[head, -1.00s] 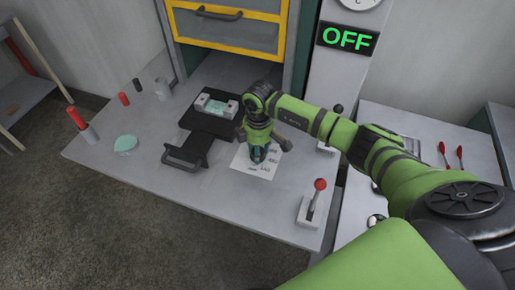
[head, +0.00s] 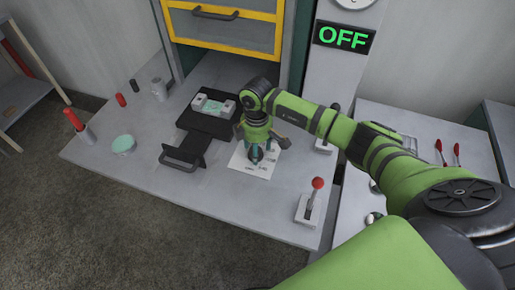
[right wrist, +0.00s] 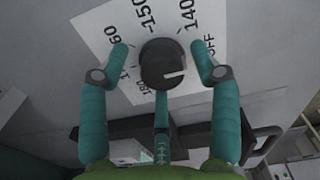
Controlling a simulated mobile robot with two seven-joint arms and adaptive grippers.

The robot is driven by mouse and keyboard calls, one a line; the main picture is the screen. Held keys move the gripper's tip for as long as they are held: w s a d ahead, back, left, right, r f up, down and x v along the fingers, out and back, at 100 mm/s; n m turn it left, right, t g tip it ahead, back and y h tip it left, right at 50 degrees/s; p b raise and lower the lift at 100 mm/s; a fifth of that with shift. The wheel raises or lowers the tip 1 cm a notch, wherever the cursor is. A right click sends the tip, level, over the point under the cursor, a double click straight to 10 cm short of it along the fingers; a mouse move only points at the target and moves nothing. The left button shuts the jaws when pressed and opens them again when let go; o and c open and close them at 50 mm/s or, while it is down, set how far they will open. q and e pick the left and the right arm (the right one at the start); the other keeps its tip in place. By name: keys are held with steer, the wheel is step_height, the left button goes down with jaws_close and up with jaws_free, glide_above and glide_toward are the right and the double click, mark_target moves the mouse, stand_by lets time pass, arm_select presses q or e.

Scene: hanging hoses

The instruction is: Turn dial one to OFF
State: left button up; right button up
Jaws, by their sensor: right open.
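Dial one, a dark round knob (right wrist: 163,64) with a white pointer line, sits on a white printed sheet with numbers (right wrist: 103,30). In the right wrist view the line points right, toward the printed OFF (right wrist: 209,72). My right gripper (right wrist: 162,68) is open, with teal fingers on both sides of the knob and a third below it. Small gaps show between the side fingers and the knob; contact of the third is unclear. In the head view the right gripper (head: 262,158) is over the sheet (head: 250,170) and hides the knob. My left gripper is out of view.
A black tray with a handle (head: 185,157) lies left of the sheet. A red-topped lever (head: 316,185) stands at the right front. A mint-topped button (head: 123,144) and a red-tipped post (head: 73,119) are at left. A green OFF display (head: 342,38) is behind.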

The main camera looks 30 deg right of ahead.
step_height(320, 180, up, 11)
steer(key=shift+d+r, duration=0.15)
steer(key=shift+d, duration=0.1)
stand_by(0.5)
